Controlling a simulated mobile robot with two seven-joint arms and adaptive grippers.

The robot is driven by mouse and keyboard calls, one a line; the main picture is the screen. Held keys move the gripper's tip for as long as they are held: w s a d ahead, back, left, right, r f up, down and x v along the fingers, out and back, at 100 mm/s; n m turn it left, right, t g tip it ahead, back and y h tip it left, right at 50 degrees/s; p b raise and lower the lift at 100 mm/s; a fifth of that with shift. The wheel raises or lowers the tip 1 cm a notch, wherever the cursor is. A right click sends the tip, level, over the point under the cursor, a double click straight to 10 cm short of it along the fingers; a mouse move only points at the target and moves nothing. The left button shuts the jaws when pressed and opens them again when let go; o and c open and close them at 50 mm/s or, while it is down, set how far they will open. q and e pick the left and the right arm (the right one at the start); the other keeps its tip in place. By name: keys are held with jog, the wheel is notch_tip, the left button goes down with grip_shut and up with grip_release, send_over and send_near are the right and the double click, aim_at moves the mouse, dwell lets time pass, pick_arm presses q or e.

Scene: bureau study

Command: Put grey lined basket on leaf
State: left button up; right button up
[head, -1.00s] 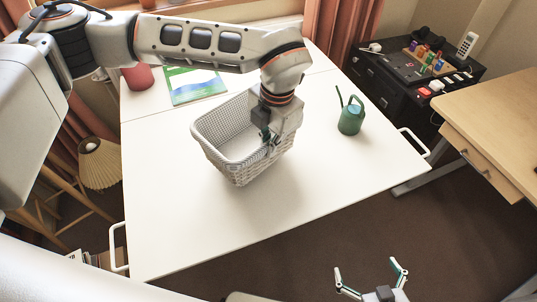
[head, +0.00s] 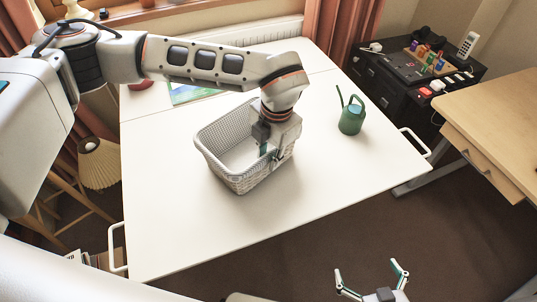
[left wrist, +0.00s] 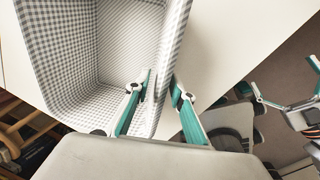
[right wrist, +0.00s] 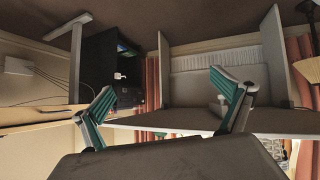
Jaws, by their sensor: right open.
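The grey lined basket (head: 228,176), a pale wicker-like basket with a grey checked lining, is upright over the front panel of the white table (head: 335,185). This panel, apparently the leaf, lies in front of a seam. I cannot tell whether the basket's base touches it. My left gripper (head: 270,152) is shut on the basket's right-hand wall. In the left wrist view, its fingers (left wrist: 160,82) straddle the wall of the basket (left wrist: 80,75), one inside and one outside. My right gripper (head: 369,270) is open and empty, beyond the table's front edge.
A green watering can (head: 351,118) stands right of the basket. A green-and-blue booklet (head: 190,93) lies behind, partly covered by my arm. A lamp (head: 98,163) is left of the table and a wooden desk (head: 495,125) is right.

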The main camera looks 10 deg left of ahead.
pick_arm(q)
notch_tip(320, 180, up, 12)
jog(key=d+p, duration=0.1)
jog(key=shift+s+d, duration=0.15)
jog(key=shift+s, duration=0.25)
jog(key=shift+r, duration=0.1)
